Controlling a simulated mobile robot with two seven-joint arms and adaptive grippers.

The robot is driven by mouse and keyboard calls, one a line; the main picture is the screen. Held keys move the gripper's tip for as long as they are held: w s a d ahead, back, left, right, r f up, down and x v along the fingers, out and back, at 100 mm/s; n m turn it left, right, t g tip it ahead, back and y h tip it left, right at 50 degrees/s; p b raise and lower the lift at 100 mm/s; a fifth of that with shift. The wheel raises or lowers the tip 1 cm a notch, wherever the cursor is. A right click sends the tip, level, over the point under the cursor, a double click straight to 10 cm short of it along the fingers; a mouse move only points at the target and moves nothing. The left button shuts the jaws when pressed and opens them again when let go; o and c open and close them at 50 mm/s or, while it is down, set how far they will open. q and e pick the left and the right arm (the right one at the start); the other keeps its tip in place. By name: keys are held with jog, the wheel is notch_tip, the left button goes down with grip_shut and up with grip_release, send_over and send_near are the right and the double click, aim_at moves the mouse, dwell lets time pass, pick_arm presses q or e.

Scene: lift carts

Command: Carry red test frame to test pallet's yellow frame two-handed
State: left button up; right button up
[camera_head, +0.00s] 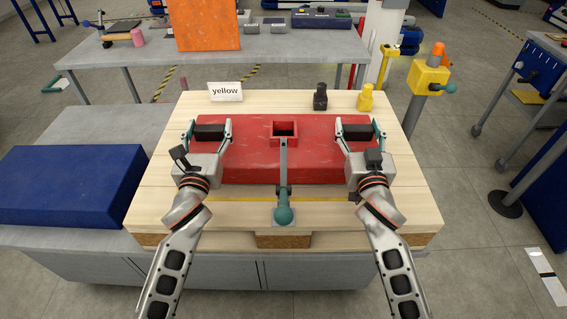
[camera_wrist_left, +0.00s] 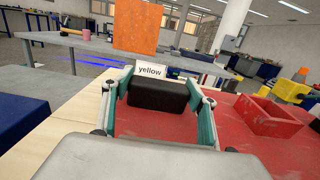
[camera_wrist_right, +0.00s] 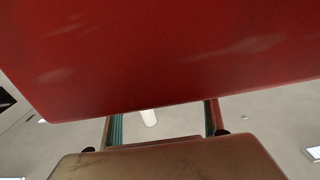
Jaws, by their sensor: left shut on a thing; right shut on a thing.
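The red test frame (camera_head: 255,165) is a wide red block with a square open box in its middle and black handles at both ends. It lies level on or just over the pale wooden test pallet (camera_head: 415,205); I cannot tell if it touches. A yellow line (camera_head: 330,199) of the pallet's frame shows along its near side; the rest is mostly hidden. My left gripper (camera_head: 209,131) is shut on the left black handle (camera_wrist_left: 158,95). My right gripper (camera_head: 357,131) is shut on the right handle. The right wrist view is mostly filled by the red frame (camera_wrist_right: 160,50).
A "yellow" sign (camera_head: 225,91) and black (camera_head: 320,97) and yellow (camera_head: 365,98) fittings stand at the pallet's back. A teal-knobbed lever (camera_head: 283,190) stands at the front middle. A blue block (camera_head: 70,185) lies to the left. A grey bench (camera_head: 270,60) stands behind.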

pick_arm(q)
jog(key=shift+f+b, duration=0.3)
jog(key=shift+f, duration=0.1)
pick_arm(e)
jog(key=shift+f, duration=0.4)
pick_arm(q)
jog(key=o, duration=1.7)
jog(key=shift+f, duration=0.55)
pick_arm(e)
jog(key=o, duration=1.7)
jog(key=shift+f, duration=0.55)
pick_arm(q)
jog(key=o, duration=0.4)
jog(key=shift+r, duration=0.2)
pick_arm(e)
jog(key=o, duration=0.4)
jog(key=shift+s+r, duration=0.1)
jog(key=shift+r, duration=0.1)
pick_arm(q)
jog(key=shift+s+r, duration=0.1)
jog(key=shift+s, duration=0.05)
pick_arm(e)
jog(key=shift+s, duration=0.1)
